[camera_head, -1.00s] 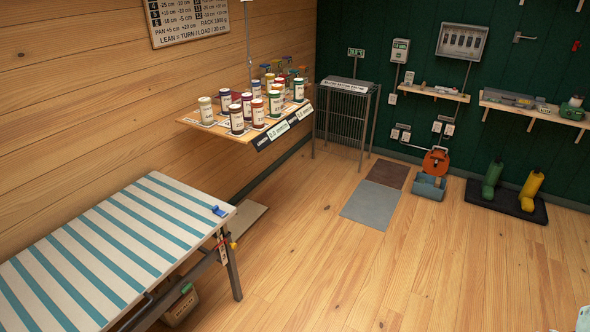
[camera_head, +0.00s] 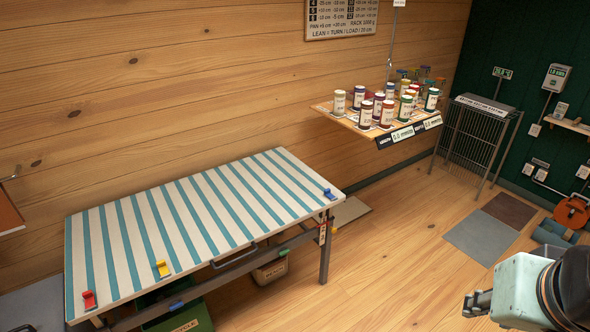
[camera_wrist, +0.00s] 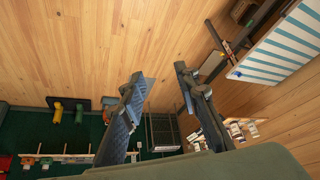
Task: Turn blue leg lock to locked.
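A table with a white and teal striped top (camera_head: 105,245) stands against the wooden wall. A small blue lever-like piece (camera_head: 329,194) sits at its right corner; a blue spot also shows at the table corner in the wrist view (camera_wrist: 236,74). Another blue piece (camera_head: 177,304) is low on the table's front frame. I cannot tell which is the leg lock or read its setting. My gripper (camera_wrist: 158,75) is open and empty, its fingers apart over the floor. In the head view it shows at lower right, well away from the table.
A yellow piece (camera_head: 162,268) and a red piece (camera_head: 89,299) sit on the table's front edge. A tag (camera_head: 322,232) hangs by the right leg. Bins (camera_head: 270,270) stand underneath. A shelf of jars (camera_head: 350,119) juts from the wall.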

